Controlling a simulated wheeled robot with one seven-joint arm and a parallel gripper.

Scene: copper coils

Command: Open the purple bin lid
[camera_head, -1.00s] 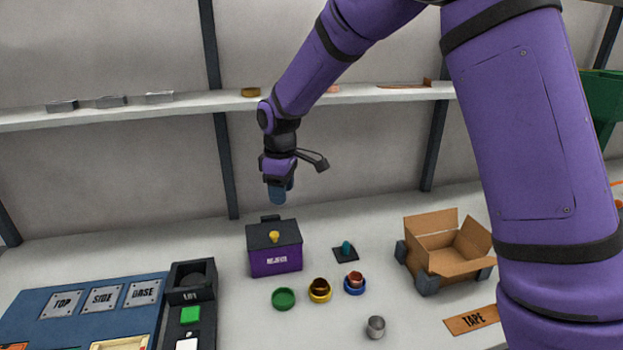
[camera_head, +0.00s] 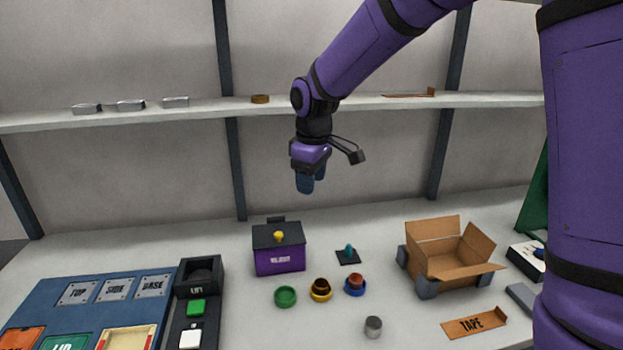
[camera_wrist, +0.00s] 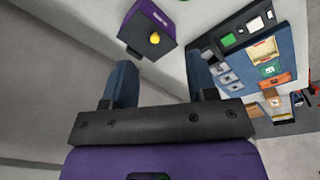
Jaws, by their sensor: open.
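The purple bin (camera_head: 280,259) stands on the table with its dark lid (camera_head: 277,236) shut and a yellow knob (camera_head: 279,236) on top. In the wrist view the bin (camera_wrist: 158,17) is at the top, with its yellow knob (camera_wrist: 155,38) seen between and beyond my fingers. My gripper (camera_head: 311,183) is open and empty. It hangs in the air above and a little to the right of the bin, pointing down, apart from the knob. In the wrist view my gripper (camera_wrist: 163,85) shows two blue fingers spread wide.
Green, yellow and blue rings (camera_head: 321,290) sit right of the bin. A small dark pad (camera_head: 348,257) with a teal peg and an open cardboard box (camera_head: 447,268) are farther right. A shelf (camera_head: 220,110) runs behind my wrist.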

